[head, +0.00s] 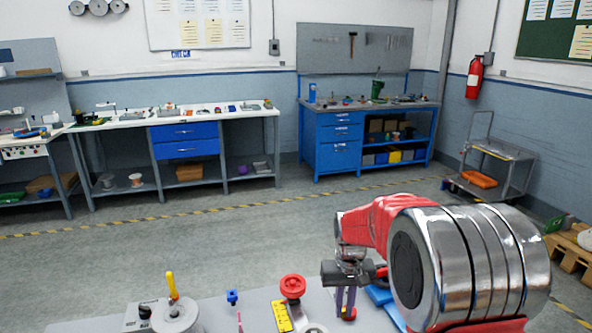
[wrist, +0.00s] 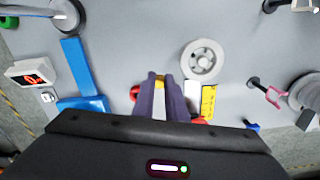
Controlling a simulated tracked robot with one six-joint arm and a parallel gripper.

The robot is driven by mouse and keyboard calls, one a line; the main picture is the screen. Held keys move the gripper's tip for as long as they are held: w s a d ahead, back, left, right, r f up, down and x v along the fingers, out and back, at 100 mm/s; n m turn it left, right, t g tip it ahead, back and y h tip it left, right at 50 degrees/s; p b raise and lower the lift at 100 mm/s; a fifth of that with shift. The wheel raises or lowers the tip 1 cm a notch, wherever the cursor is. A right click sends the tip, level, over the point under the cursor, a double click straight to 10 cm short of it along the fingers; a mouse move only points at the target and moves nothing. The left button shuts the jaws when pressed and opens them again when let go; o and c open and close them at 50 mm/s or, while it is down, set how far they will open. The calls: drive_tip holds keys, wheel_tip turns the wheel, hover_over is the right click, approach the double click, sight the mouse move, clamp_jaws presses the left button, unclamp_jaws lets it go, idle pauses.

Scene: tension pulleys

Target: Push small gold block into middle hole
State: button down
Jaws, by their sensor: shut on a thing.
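My gripper (wrist: 160,84) shows in the wrist view as two purple fingers closed together over the grey table. A small gold block (wrist: 160,79) is pinched between the fingertips. In the head view the gripper (head: 346,308) points down at the front table, with a red part close to its tips; the block cannot be made out clearly there. A grey round wheel (wrist: 203,60) lies just right of the fingertips in the wrist view. A yellow marked plate (wrist: 209,101) is below it, and shows in the head view (head: 282,317). I cannot make out the middle hole.
A red-topped knob (head: 293,287) stands left of my gripper on the grey table (head: 255,308). A blue bar (wrist: 78,65) and blue block (wrist: 85,104) lie left in the wrist view. A pink fork-like part (wrist: 272,97) is at right. Table left of the fingers is partly clear.

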drive_tip(key=s+d+r+m, duration=0.15)
drive_tip(key=s+d, duration=0.25)
drive_tip(key=d, duration=0.4)
drive_tip(key=s+d+r+m, duration=0.1)
drive_tip(key=s+d+r, duration=0.25)
drive_tip(key=d, duration=0.35)
drive_tip(key=s+d+f+n, duration=0.1)
drive_tip(key=s+f+n, duration=0.1)
drive_tip(key=s, duration=0.6)
drive_tip(key=s+d+f+n, duration=0.2)
drive_tip(key=s+n, duration=0.1)
drive_tip(key=s, duration=0.5)
drive_tip(key=shift+s+f, duration=0.2)
drive_tip(key=shift+s, duration=0.15)
drive_tip(key=shift+f, duration=2.95)
drive_tip(key=shift+f, duration=0.1)
